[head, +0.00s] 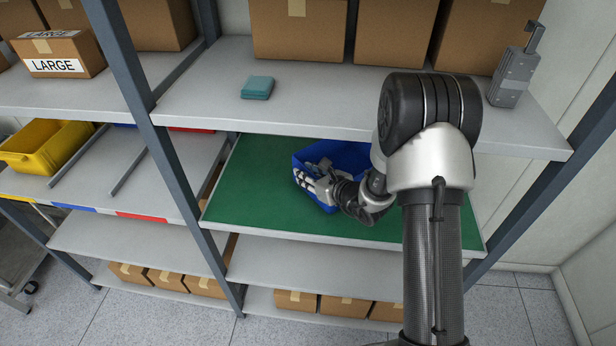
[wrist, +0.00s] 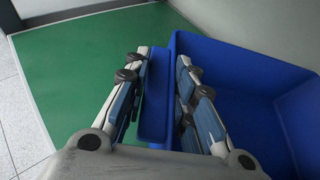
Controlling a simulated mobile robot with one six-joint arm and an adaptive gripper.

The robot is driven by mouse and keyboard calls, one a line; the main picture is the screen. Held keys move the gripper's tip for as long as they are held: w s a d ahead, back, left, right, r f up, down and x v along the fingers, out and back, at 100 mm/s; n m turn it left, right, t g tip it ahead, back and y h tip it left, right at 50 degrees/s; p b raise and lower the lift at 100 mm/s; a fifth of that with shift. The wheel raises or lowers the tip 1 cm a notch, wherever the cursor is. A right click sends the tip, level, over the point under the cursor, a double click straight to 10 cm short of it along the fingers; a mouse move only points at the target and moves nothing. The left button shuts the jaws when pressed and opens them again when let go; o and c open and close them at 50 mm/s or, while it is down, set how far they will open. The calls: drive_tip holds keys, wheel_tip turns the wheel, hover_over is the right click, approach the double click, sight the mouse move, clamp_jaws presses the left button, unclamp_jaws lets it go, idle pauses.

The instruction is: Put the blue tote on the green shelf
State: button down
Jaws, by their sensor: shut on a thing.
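The blue tote (head: 345,158) is at the green shelf (head: 255,190), over its middle, in the head view. It fills the right of the wrist view (wrist: 265,95), and its visible inside looks empty. My gripper (head: 312,182) is shut on the tote's near left wall. In the wrist view the two fingers (wrist: 163,90) stand on either side of that wall. The tote looks level and at the shelf surface; I cannot tell whether its base touches. My arm hides the tote's right part in the head view.
A grey shelf (head: 330,100) lies above, with cartons (head: 300,30), a teal folded stack (head: 257,87) and a grey device (head: 515,75). A steel post (head: 165,150) borders the left. A yellow tote (head: 45,145) stands farther left. The green shelf's left part is clear.

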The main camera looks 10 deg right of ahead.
drive_tip(key=c, duration=1.3)
unclamp_jaws()
drive_tip(key=shift+w, duration=0.1)
drive_tip(key=shift+c, duration=0.2)
drive_tip(key=shift+d, duration=0.1)
drive_tip(key=p+v, duration=0.2)
drive_tip(key=v, duration=1)
drive_tip(key=s+a+r+n+g+y, duration=0.5)
drive_tip(key=s+a+r+n+g, duration=0.3)
drive_tip(key=s+a+r+n, duration=0.7)
drive_tip(key=s+d+n+g+h, duration=0.2)
drive_tip(key=s+n+h, duration=0.3)
drive_tip(key=s+n, duration=0.5)
drive_tip(key=s+d+r+n+t+h, duration=0.2)
drive_tip(key=s+d+r+n+h, duration=0.1)
drive_tip(key=d, duration=0.7)
drive_tip(key=s+n+h, duration=0.1)
drive_tip(key=n+h, duration=0.1)
drive_tip(key=h, duration=0.1)
drive_tip(key=shift+r+n+t, duration=0.15)
drive_tip(key=shift+n+t, duration=0.15)
